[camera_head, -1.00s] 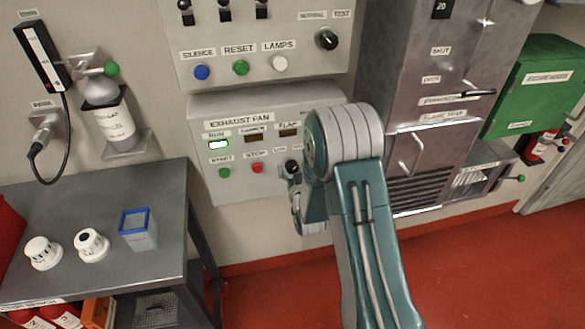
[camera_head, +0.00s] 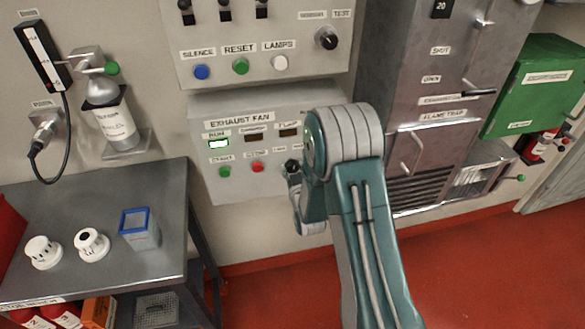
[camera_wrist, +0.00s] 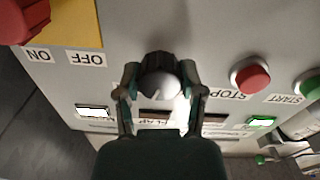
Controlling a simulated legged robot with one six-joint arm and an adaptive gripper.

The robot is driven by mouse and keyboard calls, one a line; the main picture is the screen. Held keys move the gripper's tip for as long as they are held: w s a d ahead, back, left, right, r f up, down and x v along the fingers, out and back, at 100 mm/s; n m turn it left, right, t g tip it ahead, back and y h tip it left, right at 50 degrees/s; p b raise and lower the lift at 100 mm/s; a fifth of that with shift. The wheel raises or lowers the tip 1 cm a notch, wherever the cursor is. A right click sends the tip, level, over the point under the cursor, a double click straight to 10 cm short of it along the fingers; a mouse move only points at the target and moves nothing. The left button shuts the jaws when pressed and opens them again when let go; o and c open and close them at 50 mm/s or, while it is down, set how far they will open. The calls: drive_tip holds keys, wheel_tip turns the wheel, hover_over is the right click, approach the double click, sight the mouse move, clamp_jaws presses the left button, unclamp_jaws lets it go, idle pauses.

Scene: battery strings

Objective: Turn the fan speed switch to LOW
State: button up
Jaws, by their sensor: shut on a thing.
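The fan speed switch is a dark round knob (camera_head: 291,166) at the lower right of the exhaust fan panel (camera_head: 205,185). It shows large in the wrist view (camera_wrist: 160,70), which is turned upside down. My gripper (camera_wrist: 160,82) has one finger on each side of the knob and is shut on it. A pale mark shows on the knob's face, but I cannot tell which setting it points to. In the head view my arm hides most of the gripper and the knob's right side, including its labels.
A red stop button (camera_wrist: 250,75) and a green start button (camera_wrist: 309,84) sit beside the knob. A large red knob (camera_wrist: 24,18) on a yellow plate, with ON and OFF labels, is on the other side. The RUN window (camera_head: 218,144) glows green. A grey table (camera_head: 165,180) stands left.

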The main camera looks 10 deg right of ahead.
drive_tip(key=n, duration=0.4)
drive_tip(key=shift+a+n, duration=0.1)
drive_tip(key=shift+n, duration=2.5)
drive_tip(key=o, duration=1.1)
drive_tip(key=shift+w+a, duration=0.1)
drive_tip(key=shift+o, duration=0.2)
drive_tip(key=s, duration=1.2)
